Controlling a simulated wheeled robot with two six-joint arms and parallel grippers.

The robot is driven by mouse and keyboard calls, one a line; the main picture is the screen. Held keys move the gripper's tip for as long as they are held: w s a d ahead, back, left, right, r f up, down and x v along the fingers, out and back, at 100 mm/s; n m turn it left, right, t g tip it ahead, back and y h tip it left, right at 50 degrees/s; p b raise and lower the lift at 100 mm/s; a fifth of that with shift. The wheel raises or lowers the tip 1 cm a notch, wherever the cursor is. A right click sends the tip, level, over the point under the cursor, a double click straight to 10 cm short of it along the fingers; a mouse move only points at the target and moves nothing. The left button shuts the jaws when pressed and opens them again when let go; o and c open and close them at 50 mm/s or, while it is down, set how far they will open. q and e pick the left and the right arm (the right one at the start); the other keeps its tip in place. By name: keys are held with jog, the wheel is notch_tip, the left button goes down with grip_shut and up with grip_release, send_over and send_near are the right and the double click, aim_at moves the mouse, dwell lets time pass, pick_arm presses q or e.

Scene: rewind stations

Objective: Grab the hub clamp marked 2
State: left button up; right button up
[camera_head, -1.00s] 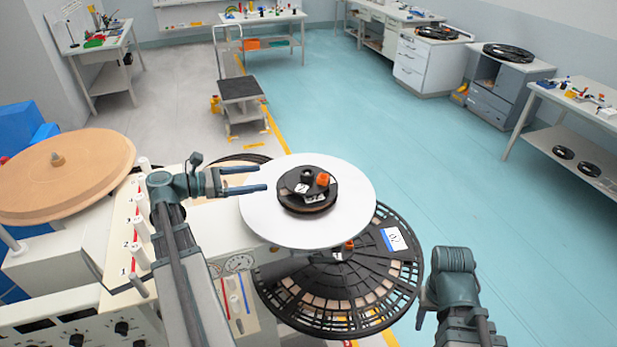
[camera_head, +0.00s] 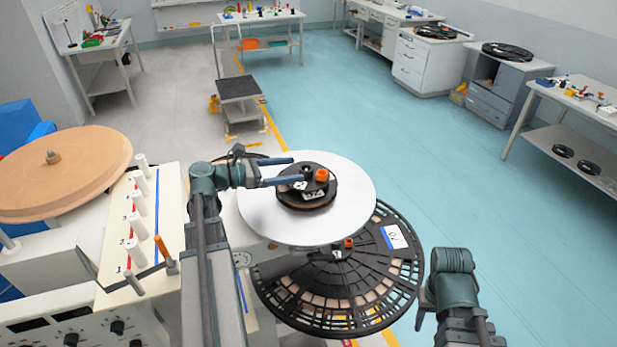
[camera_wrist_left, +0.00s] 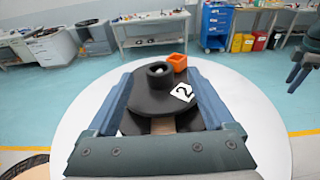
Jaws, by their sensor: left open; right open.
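The hub clamp marked 2 (camera_head: 311,184) is black, with a round knob, an orange block and a white label. It sits at the middle of the white round platter (camera_head: 350,205), on a dark reel. In the left wrist view the clamp (camera_wrist_left: 150,96) shows its "2" clearly. My left gripper (camera_head: 297,170) is open, with its fingers reaching over the platter at the clamp. In the wrist view one finger lies on each side of it; I cannot tell whether they touch it. My right gripper (camera_head: 424,306) is low at the right, away from the clamp.
A large black slotted reel (camera_head: 290,285) lies below the platter, with a small orange-topped part at its centre. A tan round disc (camera_head: 65,170) and a panel with white pegs (camera_head: 135,222) stand at the left.

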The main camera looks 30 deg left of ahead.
aim_at(306, 172)
pick_arm(q)
jog(key=x, duration=0.3)
jog(key=shift+a, duration=0.1)
grip_shut()
